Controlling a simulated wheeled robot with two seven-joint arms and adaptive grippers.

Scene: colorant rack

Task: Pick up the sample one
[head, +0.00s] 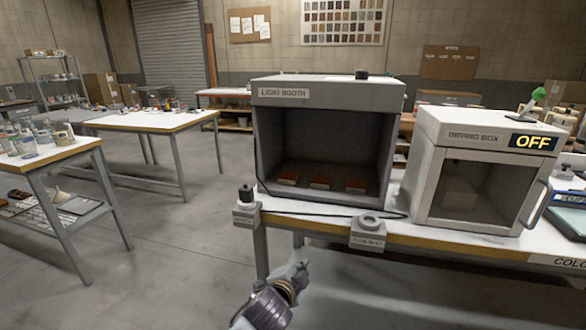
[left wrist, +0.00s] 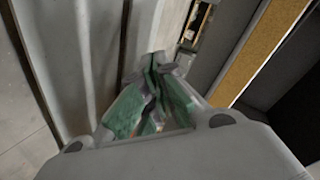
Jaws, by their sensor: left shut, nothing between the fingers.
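Several small reddish-brown sample blocks lie in a row on the floor of the light booth (head: 323,91): a left one (head: 288,178), a middle one (head: 320,183) and a right one (head: 355,185). I cannot read which is sample one. My left gripper (head: 298,270) is low in front of the bench, below its front edge and apart from the samples. In the left wrist view its green-padded fingers (left wrist: 152,100) are together and empty. My right gripper is not in view.
A drying box (head: 480,135) marked OFF stands right of the booth. Small labelled grey units sit at the bench's front edge, one at left (head: 246,212) and one at middle (head: 368,233). Other tables (head: 150,122) stand at left, with open floor between.

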